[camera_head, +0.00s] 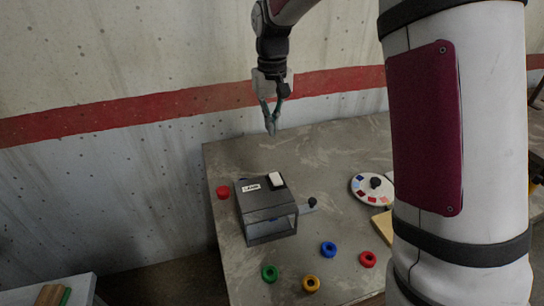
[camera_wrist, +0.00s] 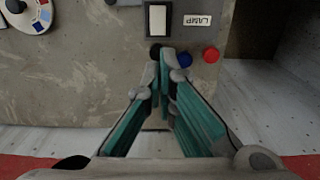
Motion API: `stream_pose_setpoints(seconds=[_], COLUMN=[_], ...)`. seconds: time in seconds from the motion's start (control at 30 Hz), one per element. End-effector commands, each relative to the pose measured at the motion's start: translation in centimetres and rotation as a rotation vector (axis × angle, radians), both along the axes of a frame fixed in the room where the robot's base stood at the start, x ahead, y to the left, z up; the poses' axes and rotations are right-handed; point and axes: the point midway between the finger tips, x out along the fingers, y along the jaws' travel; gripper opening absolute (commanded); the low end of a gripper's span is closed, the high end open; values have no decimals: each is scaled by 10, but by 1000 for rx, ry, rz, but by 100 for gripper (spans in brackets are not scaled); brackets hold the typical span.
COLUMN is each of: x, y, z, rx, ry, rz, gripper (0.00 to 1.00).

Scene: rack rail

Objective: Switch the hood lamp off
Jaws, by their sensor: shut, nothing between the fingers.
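The hood (camera_head: 263,222) is a dark grey box with a clear front, standing on the table. Its top carries a white switch (camera_head: 276,179) in a dark frame and a label (camera_head: 250,187). In the wrist view the white switch (camera_wrist: 157,19) is at the top, beside the upside-down "LAMP" label (camera_wrist: 197,20). I cannot tell which way the switch is tilted or whether the lamp is lit. My gripper (camera_head: 271,129) is shut and empty, pointing down, above and behind the hood. Its closed fingertips (camera_wrist: 166,52) show just below the switch in the wrist view, not touching it.
A red piece (camera_head: 222,192) is left of the hood. A blue piece (camera_wrist: 184,60) shows by my fingertips. Green (camera_head: 269,273), yellow (camera_head: 311,283), blue (camera_head: 329,249) and red (camera_head: 368,259) rings lie in front. A round colour dial (camera_head: 369,186) is to the right. The wall (camera_head: 130,150) is behind.

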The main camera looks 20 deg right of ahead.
Motion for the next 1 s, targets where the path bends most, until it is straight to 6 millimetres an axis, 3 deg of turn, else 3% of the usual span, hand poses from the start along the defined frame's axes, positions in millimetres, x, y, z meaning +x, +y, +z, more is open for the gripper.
stream_pose_setpoints(seconds=[0.17,0.7,1.0], x=[-1,-2,0], y=[0,0,0], z=[-18,-117,-138], rx=[0,0,0], ry=[4,4,1], rz=[0,0,0], gripper=[0,0,0])
